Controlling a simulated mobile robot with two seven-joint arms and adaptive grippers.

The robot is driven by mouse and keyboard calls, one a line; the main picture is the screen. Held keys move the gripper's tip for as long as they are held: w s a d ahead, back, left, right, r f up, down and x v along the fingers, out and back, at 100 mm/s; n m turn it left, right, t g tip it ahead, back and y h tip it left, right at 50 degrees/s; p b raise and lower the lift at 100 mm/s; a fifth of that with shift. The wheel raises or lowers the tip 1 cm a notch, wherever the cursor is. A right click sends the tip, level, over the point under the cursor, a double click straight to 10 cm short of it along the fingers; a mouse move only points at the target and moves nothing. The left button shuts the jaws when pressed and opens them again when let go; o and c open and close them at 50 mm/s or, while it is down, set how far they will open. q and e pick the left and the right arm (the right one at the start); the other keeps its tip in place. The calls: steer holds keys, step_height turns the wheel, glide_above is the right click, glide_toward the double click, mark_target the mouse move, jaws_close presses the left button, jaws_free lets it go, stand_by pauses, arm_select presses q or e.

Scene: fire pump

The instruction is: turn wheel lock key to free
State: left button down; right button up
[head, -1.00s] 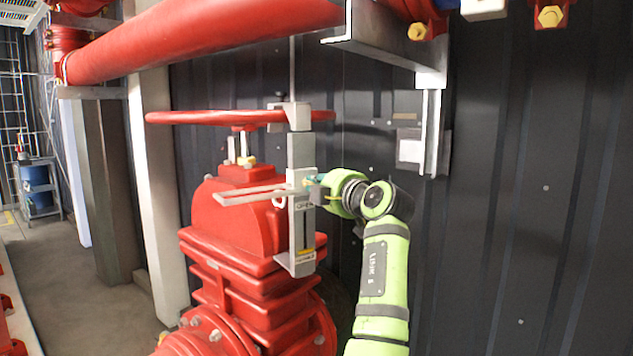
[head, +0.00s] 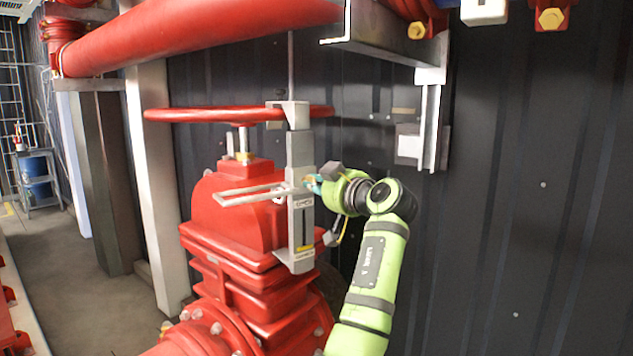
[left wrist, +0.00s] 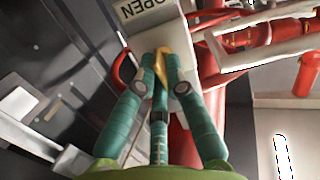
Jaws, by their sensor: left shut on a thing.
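The grey wheel lock (head: 300,150) hangs upright from the rim of the red handwheel (head: 220,114), in front of the red valve (head: 232,215). My left gripper (head: 313,183) is at the right side of the lock, halfway down. In the left wrist view its teal fingers (left wrist: 162,72) are shut on the yellow key (left wrist: 162,60), close against the lock body. The lock's "OPEN" lettering (left wrist: 141,9) shows above the key there. In the head view the fingers mostly hide the key. My right gripper is not in view.
A thick red pipe (head: 200,35) crosses above the wheel. A grey metal bracket (head: 430,120) stands on the dark panel wall (head: 540,200) to the right. Open floor (head: 75,270) lies at the left, with a cart and blue bin (head: 38,178) farther back.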

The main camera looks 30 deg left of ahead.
arm_select(q)
steer(key=shift+r+m, duration=0.1)
steer(key=shift+m, duration=0.5)
steer(key=c, duration=1.3)
jaws_free()
steer(key=v, duration=1.2)
steer(key=shift+w, duration=0.1)
